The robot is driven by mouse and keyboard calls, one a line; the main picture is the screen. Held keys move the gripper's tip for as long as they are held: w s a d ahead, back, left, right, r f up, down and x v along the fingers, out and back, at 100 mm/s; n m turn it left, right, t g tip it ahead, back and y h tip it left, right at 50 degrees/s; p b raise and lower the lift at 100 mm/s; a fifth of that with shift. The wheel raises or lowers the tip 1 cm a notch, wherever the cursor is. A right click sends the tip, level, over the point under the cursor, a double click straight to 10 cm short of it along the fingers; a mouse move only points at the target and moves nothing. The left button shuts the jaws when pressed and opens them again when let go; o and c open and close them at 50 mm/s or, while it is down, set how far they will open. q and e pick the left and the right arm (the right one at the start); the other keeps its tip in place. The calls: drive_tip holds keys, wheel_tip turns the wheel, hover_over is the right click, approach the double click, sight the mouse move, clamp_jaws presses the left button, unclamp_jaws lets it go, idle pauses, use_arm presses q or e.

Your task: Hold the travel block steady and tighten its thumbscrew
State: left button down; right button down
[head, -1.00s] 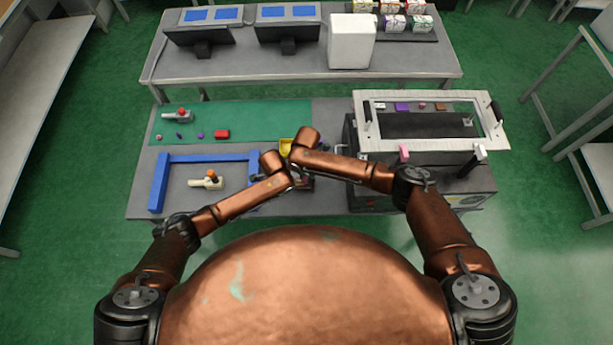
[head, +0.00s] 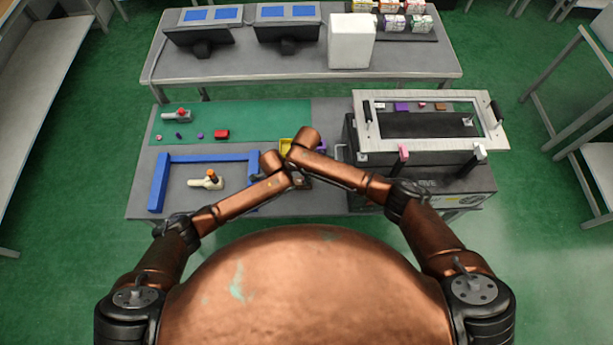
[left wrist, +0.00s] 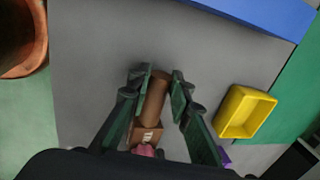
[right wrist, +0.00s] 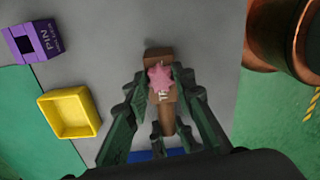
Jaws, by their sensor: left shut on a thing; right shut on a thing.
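The travel block is a brown block with a rounded brown bar, lying on the grey bench; it shows in the right wrist view (right wrist: 157,54) and the left wrist view (left wrist: 146,132). Its thumbscrew is a pink star knob (right wrist: 160,78) on the block, partly cut off in the left wrist view (left wrist: 145,150). My left gripper (left wrist: 163,80) is shut on the brown bar. My right gripper (right wrist: 162,76) is shut on the pink thumbscrew, one finger on either side. In the head view my forearms hide most of the block and both grippers' fingers.
A yellow bin (right wrist: 70,112) and a purple box marked PIN (right wrist: 36,41) lie beside the block. A blue frame (head: 205,157) and a white lever fixture (head: 207,181) stand left. A dark machine with a pale frame (head: 435,93) stands right. Small parts lie on the green mat (head: 265,112).

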drive_tip(key=m, duration=0.5)
drive_tip(key=shift+s+a+m, duration=0.1)
drive_tip(key=shift+m, duration=2)
drive_tip(key=c, duration=1.6)
unclamp_jaws()
wheel_tip(320, 180, up, 12)
